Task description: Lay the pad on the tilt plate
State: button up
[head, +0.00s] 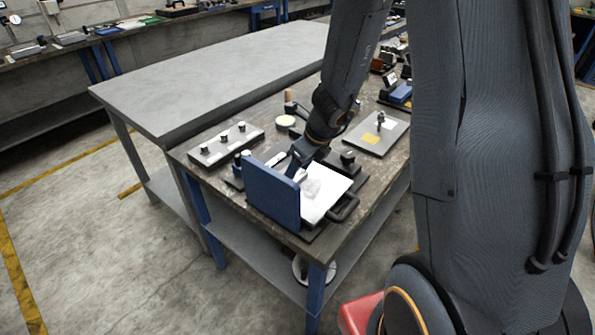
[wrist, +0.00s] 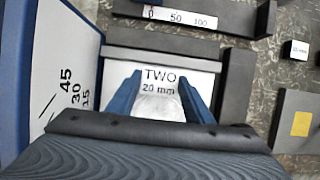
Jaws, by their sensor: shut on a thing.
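The tilt plate (head: 330,192) is a white slab beside an upright blue panel on the near end of the workbench, sloping in the head view. In the wrist view a pale plate face (wrist: 190,72) bears the print "TWO 20 mm". My gripper (wrist: 162,92) points down over it, its blue fingers on both sides of a whitish, mottled piece (wrist: 160,107), seemingly the pad. The piece also shows as a pale patch (head: 312,187) in the head view. Its lower part is hidden by my wrist, and I cannot tell whether it touches the plate.
The blue panel (head: 270,194) carries an angle scale (wrist: 68,90) on its inner face. A black handle (head: 345,208) stands at the plate's right. A knobbed grey block (head: 226,144) lies left; a grey tray with a yellow square (head: 371,139) lies behind. The neighbouring table (head: 215,85) is clear.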

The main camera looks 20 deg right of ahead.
jog(key=o, duration=1.4)
jog(key=shift+f, duration=0.1)
jog(key=p+v, duration=0.3)
jog(key=v, duration=0.9)
jog(key=shift+p, duration=0.4)
jog(key=shift+s, duration=0.15)
